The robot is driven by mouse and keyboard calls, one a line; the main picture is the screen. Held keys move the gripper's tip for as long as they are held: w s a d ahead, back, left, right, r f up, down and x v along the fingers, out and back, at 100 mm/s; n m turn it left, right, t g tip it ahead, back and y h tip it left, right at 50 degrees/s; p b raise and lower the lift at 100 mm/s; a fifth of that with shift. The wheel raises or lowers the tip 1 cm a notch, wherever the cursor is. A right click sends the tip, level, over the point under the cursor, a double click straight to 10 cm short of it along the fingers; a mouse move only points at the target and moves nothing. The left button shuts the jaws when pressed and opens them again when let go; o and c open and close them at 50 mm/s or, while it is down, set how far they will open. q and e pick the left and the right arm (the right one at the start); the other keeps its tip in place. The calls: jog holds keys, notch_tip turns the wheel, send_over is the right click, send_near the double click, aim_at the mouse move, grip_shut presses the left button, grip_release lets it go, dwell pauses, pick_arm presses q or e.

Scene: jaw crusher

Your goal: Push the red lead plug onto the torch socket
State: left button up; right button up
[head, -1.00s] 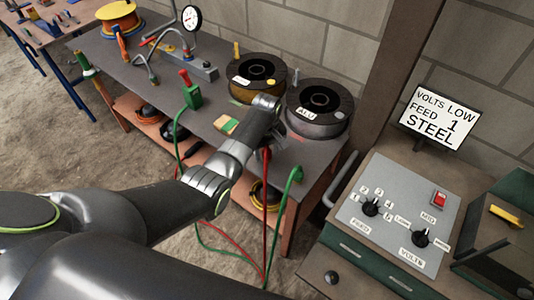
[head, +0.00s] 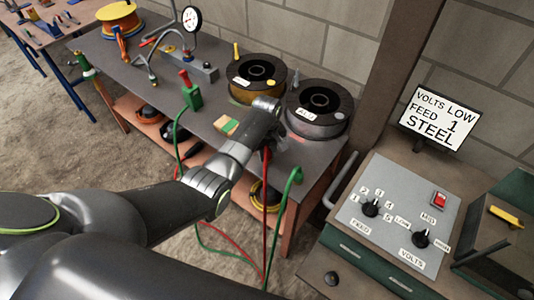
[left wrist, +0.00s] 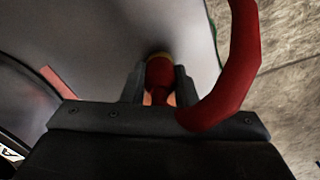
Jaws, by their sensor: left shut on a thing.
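My left gripper (left wrist: 159,85) is shut on the red lead plug (left wrist: 159,75), which sits between its two fingers in the left wrist view. A yellowish ring shows at the plug's far end; I cannot tell whether it belongs to the plug or to a socket. The thick red lead (left wrist: 240,65) curves away from the plug on the right. In the head view my left gripper (head: 275,132) is over the bench's front right part, and the red lead (head: 265,185) hangs below it. The wrist hides the plug there. I cannot make out the torch socket. My right gripper is not in view.
Two wire spools (head: 257,92) (head: 318,122) stand right behind the gripper on the bench (head: 140,65). A green lead (head: 294,177) arches at the bench's front edge. A green block with a red handle (head: 191,96) stands left. A control panel (head: 400,215) is at the right.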

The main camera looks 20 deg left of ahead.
aim_at(267, 150)
pick_arm(q)
notch_tip(267, 150, up, 10)
dwell(0.5)
jog(key=shift+s+f, duration=0.1)
dwell(0.5)
